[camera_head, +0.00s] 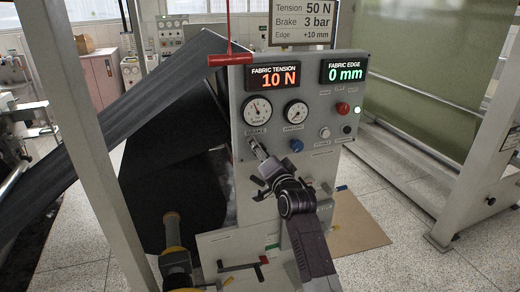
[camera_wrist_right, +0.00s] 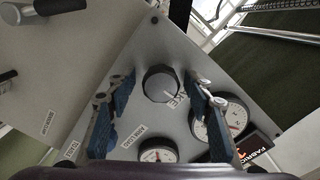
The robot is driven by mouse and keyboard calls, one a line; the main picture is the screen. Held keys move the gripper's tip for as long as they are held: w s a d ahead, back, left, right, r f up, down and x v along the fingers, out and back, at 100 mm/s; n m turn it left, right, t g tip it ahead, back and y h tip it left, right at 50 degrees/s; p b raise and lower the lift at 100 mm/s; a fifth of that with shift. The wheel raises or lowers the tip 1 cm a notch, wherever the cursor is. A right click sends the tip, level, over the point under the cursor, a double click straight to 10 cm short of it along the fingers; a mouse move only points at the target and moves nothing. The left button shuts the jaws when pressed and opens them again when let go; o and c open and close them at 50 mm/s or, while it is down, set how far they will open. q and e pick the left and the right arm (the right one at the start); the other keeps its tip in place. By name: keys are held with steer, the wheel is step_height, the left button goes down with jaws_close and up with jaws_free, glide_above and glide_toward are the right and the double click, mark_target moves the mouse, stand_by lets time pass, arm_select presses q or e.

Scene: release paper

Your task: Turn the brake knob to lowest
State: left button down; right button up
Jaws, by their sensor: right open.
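The brake knob (camera_wrist_right: 160,83) is a dark round knob with a lighter face on the grey control panel (camera_head: 242,95), beside the BRAKE label. In the wrist view it sits between the two blue-padded fingers of my right gripper (camera_wrist_right: 162,88). The fingers are open, with a gap on each side of the knob. In the head view my right gripper (camera_head: 258,151) reaches up to the panel below the brake gauge (camera_head: 257,110) and largely hides the knob. My left gripper is not in view.
Beside the brake gauge is the arm load gauge (camera_head: 296,112). The tension display (camera_head: 273,76) reads 10 N. A sign (camera_head: 303,22) reads Brake 3 bar.

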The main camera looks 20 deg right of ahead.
steer(key=shift+c, duration=0.6)
steer(key=c, duration=1)
steer(key=shift+c, duration=0.2)
steer(key=shift+n, duration=0.3)
